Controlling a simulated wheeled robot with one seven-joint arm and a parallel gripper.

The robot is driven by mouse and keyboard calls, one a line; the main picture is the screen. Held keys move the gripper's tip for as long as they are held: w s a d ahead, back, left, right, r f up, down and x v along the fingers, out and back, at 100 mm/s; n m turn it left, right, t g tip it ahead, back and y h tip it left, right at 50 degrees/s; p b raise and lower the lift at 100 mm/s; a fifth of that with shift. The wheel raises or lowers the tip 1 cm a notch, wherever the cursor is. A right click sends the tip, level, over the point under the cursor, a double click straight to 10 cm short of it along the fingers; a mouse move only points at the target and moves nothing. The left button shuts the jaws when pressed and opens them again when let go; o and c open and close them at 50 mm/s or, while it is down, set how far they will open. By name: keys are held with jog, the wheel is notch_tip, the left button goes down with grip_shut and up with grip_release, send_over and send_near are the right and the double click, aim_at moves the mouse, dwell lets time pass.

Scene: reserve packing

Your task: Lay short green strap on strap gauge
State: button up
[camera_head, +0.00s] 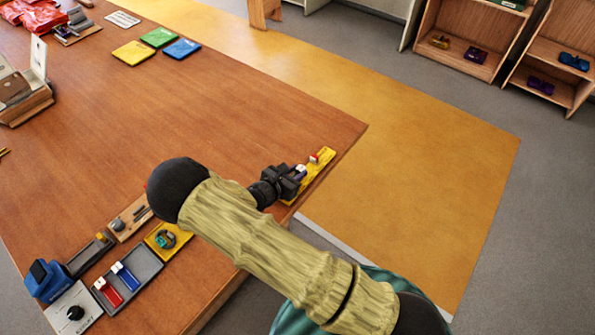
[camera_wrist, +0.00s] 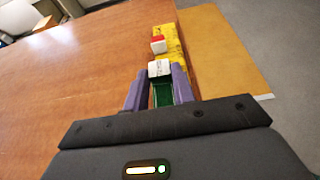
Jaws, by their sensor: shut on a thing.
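The yellow strap gauge (camera_head: 322,161) lies along the right edge of the wooden table. It also shows in the wrist view (camera_wrist: 176,40), partly hidden by my gripper. A red and white block (camera_wrist: 158,44) sits at its far end. My gripper (camera_head: 291,180) is low over the near part of the gauge. In the wrist view, my gripper (camera_wrist: 160,82) is shut on the short green strap (camera_wrist: 163,94), which lies lengthwise between the purple fingers. A white block (camera_wrist: 159,68) at the fingertips looks like the strap's end. I cannot tell whether the strap touches the gauge.
A grey tray (camera_head: 141,292) with a red and a blue piece stands at the front left, beside a yellow tray (camera_head: 184,236) holding a teal coil. Green, yellow and blue mats (camera_head: 132,54) lie farther back. The table's middle is clear. Shelves (camera_head: 460,22) stand beyond.

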jog(key=shift+f+b, duration=0.3)
jog(key=shift+f, duration=0.3)
jog(key=shift+d, duration=0.1)
jog(key=o, duration=1)
jog(key=shift+c, duration=0.2)
jog(key=shift+r, duration=0.15)
jog(key=shift+r, duration=0.3)
jog(key=b+v, duration=0.2)
jog(key=v, duration=1)
jog(key=shift+r, duration=0.15)
